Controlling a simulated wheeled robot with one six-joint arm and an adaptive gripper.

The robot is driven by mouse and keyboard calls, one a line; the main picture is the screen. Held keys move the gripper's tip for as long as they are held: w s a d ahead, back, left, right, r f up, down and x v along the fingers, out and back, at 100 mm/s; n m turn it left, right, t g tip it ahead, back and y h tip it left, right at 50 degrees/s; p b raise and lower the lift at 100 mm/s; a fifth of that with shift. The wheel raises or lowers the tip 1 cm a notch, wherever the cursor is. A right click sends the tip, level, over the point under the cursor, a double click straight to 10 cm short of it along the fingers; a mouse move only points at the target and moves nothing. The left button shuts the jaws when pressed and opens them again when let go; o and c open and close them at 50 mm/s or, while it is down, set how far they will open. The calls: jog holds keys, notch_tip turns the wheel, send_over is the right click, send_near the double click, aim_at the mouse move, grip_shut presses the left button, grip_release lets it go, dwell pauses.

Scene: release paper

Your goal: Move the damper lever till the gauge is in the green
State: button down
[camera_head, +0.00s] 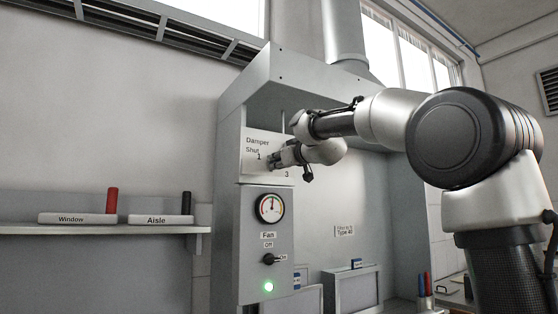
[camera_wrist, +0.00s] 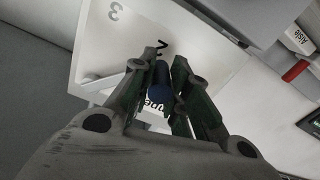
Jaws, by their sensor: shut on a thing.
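The damper plate (camera_head: 250,168) is on the front of the grey hood in the head view, with the labels Damper, Shut, 1 and 3 showing. In the wrist view the same plate (camera_wrist: 100,45) shows 3 and 2. My gripper (camera_head: 272,161) is at this plate and hides part of it. In the wrist view my gripper (camera_wrist: 162,85) is shut on the blue grip (camera_wrist: 161,92) of the damper lever, close to the 2. The gauge (camera_head: 270,208) sits below the plate; its needle points about straight up. Its coloured bands are too small to read surely.
Below the gauge are a fan switch (camera_head: 268,259) and a lit green lamp (camera_head: 268,287). A shelf (camera_head: 150,229) at left holds blocks marked Window (camera_head: 76,218) and Aisle (camera_head: 160,219), with a red and a black piece. Filter boxes (camera_head: 352,290) stand in the hood.

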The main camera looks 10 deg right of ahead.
jog(key=c, duration=1.4)
grip_release()
jog(key=shift+o, duration=0.4)
jog(key=shift+s, duration=0.2)
jog(key=v, duration=1.1)
jog(key=shift+s, duration=0.25)
jog(key=shift+d, duration=0.15)
